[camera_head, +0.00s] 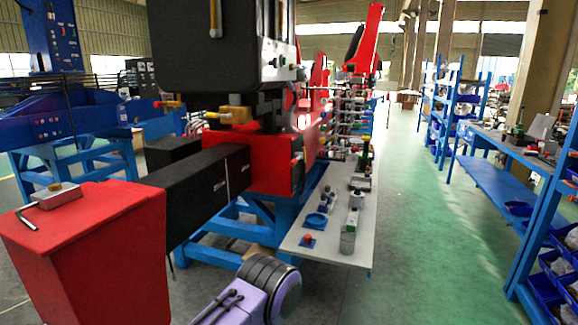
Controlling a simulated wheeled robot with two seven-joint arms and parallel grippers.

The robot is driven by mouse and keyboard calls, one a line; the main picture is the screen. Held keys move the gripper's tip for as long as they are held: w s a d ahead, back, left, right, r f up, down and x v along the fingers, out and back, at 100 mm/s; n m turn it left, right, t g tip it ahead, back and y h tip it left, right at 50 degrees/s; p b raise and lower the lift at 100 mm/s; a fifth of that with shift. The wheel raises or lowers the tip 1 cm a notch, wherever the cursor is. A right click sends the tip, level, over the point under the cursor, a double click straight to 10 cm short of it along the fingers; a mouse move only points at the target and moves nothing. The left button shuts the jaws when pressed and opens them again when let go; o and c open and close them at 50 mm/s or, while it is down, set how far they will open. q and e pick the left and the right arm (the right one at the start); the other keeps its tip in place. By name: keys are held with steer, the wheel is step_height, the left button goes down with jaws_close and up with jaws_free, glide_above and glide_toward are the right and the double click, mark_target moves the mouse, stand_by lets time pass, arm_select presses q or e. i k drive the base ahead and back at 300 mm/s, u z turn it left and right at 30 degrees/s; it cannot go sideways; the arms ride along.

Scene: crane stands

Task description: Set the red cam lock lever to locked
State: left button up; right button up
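I cannot pick out the red cam lock lever with certainty. A large red block (92,255) at the front left carries a small metal block with a bent grey rod (45,204) on its top. Small brass-coloured fittings (229,115) sit on the crane behind it, one with a red tip (168,104). A small red knob on a blue base (307,239) lies on the grey shelf. Neither gripper shows its fingers in the view.
A black beam (205,190) joins the red block to the red crane body (272,165) on a blue stand. The grey shelf (335,245) holds small parts. Blue shelving (520,180) lines the right. The green floor (430,245) between is clear.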

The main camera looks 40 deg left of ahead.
mark_target(297, 159)
steer(key=z, duration=0.15)
steer(key=k, duration=0.1)
steer(key=u, duration=1.2)
steer(key=i, duration=0.45)
steer(key=u, duration=0.05)
steer(key=k, duration=0.4)
steer(key=z, duration=0.75)
steer(key=i, duration=0.7)
steer(key=u, duration=0.25)
